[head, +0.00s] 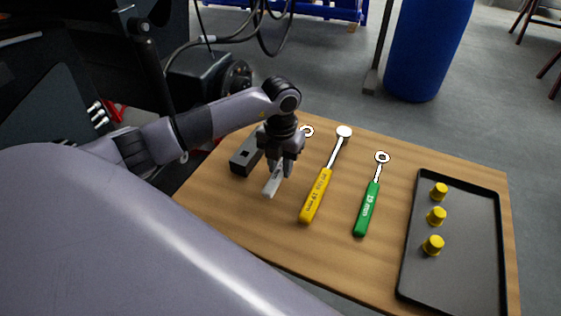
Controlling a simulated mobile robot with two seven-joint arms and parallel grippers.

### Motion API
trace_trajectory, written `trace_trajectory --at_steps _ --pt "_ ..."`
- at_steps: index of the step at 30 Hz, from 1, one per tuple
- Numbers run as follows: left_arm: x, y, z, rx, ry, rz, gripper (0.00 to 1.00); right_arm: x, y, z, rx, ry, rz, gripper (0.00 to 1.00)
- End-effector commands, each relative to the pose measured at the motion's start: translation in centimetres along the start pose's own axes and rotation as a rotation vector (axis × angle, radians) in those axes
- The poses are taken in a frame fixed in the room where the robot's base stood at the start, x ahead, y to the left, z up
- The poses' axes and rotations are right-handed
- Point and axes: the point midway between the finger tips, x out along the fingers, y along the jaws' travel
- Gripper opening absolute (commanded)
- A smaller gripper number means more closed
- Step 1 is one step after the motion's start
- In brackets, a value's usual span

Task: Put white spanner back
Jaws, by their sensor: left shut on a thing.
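The white spanner has a pale handle (271,187) that shows below my left gripper and a ring head that shows just behind the gripper. The gripper hides its middle. My left gripper (279,172) points down and is shut on the white spanner at or just above the wooden table (260,235). I cannot tell whether the spanner touches the tabletop. My right gripper is not in view.
A yellow spanner (317,195) and a green spanner (367,208) lie to the right. A dark grey block (246,155) sits left of the gripper. The table's front left is clear.

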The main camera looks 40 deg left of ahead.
Motion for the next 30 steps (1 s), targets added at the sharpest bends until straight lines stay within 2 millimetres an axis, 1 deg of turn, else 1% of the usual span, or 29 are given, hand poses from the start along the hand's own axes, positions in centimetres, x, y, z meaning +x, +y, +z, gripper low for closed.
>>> trace_trajectory --at_steps 3,11,12,13,14,23,26,30 --pt "0.4 0.0 0.0 0.000 -0.001 0.000 0.00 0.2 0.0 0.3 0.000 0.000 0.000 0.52" --pt "0.4 0.0 0.0 0.000 -0.001 0.000 0.00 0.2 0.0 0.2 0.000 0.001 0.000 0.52" --pt "0.4 0.0 0.0 0.000 -0.001 0.000 0.41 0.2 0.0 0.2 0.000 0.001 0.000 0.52" --pt "0.4 0.0 0.0 0.000 -0.001 0.000 0.51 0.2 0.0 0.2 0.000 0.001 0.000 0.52" --pt "0.4 0.0 0.0 0.000 -0.001 0.000 0.58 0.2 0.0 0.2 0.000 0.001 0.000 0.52" --pt "0.3 0.0 0.0 0.000 0.000 0.001 0.58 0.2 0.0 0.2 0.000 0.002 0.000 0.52" --pt "-0.5 0.0 0.0 0.000 -0.001 0.000 0.58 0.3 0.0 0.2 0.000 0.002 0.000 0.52" --pt "-2.8 0.0 0.1 0.001 -0.005 0.000 0.58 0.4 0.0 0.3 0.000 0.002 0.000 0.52"
